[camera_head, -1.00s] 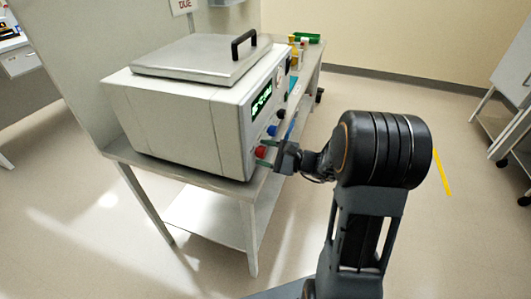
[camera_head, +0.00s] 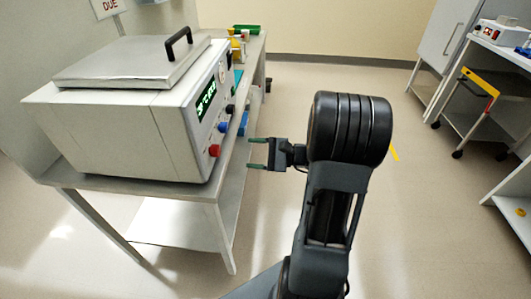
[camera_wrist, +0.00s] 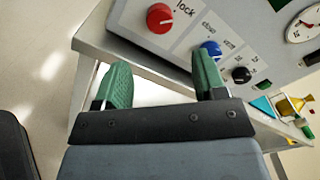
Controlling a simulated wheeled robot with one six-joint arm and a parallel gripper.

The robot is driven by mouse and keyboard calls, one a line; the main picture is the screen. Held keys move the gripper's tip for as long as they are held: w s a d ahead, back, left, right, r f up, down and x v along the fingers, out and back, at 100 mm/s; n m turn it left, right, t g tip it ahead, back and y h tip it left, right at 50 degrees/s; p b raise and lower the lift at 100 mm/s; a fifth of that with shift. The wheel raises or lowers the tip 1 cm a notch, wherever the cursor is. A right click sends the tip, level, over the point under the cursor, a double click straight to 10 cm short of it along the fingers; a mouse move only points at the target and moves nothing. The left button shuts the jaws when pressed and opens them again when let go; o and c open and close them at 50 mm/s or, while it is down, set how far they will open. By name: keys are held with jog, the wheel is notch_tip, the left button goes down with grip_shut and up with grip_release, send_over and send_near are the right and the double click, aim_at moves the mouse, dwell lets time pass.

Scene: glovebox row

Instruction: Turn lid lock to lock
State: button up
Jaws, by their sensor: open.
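The machine (camera_head: 120,130) is a white box on a bench, with a flat lid (camera_head: 135,62) that lies closed and has a black handle. Its front panel carries a red knob (camera_head: 214,151) at the near lower corner. In the wrist view the red knob (camera_wrist: 160,18) has a white pointer line and the word "lock" printed beside it. My gripper (camera_head: 257,153) is open and empty, to the right of the red knob and apart from it. In the wrist view its green fingers (camera_wrist: 160,85) are spread below the knob, with nothing between them.
A blue knob (camera_wrist: 210,48) and a black knob (camera_wrist: 241,74) sit beside the red one on the panel. A dial gauge (camera_wrist: 304,25) is farther along. Small coloured items stand on the bench (camera_head: 190,192) beyond the machine.

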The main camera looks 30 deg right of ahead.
jog(key=shift+v, duration=1.7)
notch_tip(320, 180, down, 5)
jog(key=s+a+g+h, duration=0.1)
jog(key=s+g+h, duration=0.1)
jog(key=g, duration=0.1)
jog(key=s+a+r+n+g+h+p, duration=0.3)
jog(key=s+r+n+g+h+p, duration=0.1)
jog(key=s+n+g+h+p, duration=0.3)
jog(key=a+r+n+t+h+p, duration=0.1)
jog(key=a+r+n+h+p, duration=0.1)
jog(key=r, duration=0.7)
jog(key=a+r+n+t+h+p, duration=0.2)
jog(key=a+r+n+h+p, duration=0.1)
jog(key=a+r+n+p, duration=0.2)
notch_tip(320, 180, up, 5)
jog(key=n+p, duration=0.2)
jog(key=p, duration=0.1)
jog(key=shift+s+f+n+h, duration=0.15)
jog(key=shift+f+n+h, duration=0.05)
jog(key=shift+n+h, duration=0.1)
